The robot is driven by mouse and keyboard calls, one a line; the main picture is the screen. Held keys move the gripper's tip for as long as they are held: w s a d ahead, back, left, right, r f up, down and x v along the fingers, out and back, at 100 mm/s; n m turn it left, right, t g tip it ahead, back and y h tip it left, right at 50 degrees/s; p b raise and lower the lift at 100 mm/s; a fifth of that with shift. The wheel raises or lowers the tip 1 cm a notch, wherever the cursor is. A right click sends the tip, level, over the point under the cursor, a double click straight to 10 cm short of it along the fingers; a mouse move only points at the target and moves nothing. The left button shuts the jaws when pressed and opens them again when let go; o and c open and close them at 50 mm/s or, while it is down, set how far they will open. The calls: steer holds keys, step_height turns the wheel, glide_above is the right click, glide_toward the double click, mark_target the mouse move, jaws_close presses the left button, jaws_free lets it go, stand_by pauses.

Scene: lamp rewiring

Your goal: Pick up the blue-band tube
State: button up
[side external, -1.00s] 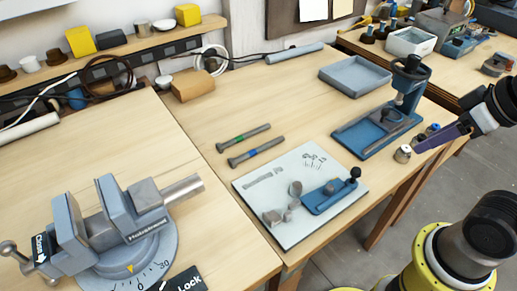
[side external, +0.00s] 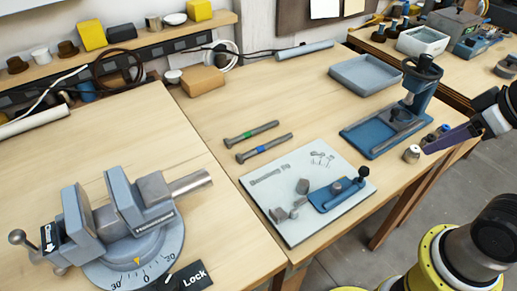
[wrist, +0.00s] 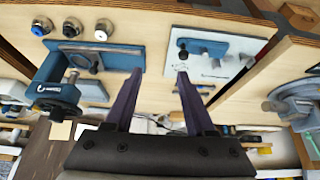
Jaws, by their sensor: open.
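The blue-band tube (side external: 264,149) is a thin grey rod with a blue ring, lying flat on the wooden bench behind the white mat. A similar green-band tube (side external: 251,132) lies beside it, roughly parallel and apart. My gripper (side external: 427,151) is at the right edge of the bench in the side view, well away from both tubes; its purple finger shows next to small knobs. In the wrist view my gripper (wrist: 158,73) has its two purple fingers spread with nothing between them.
The white mat (side external: 285,227) holds a small blue fixture (side external: 338,193) and grey parts. A blue press stand (side external: 372,137) rises between my gripper and the tubes. A grey tray (side external: 364,75) is behind. A vise (side external: 130,225) stands at left. Bench around the tubes is clear.

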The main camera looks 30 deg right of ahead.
steer(key=w+a+r+n+g+y, duration=0.1)
steer(key=w+a+r+n+y, duration=0.15)
steer(key=w+r+n, duration=0.4)
steer(key=w+a+r+n+g+y, duration=0.1)
steer(key=w+a+r+n, duration=0.25)
steer(key=w+n, duration=0.45)
steer(key=n+g+y, duration=0.1)
steer(key=n+g, duration=0.3)
glide_above(256, 149)
steer(key=d, duration=0.3)
steer(key=shift+m, duration=0.25)
step_height(256, 149, down, 22)
steer(key=shift+r, duration=0.15)
steer(key=shift+x, duration=3.25)
steer(key=shift+w+d, duration=0.1)
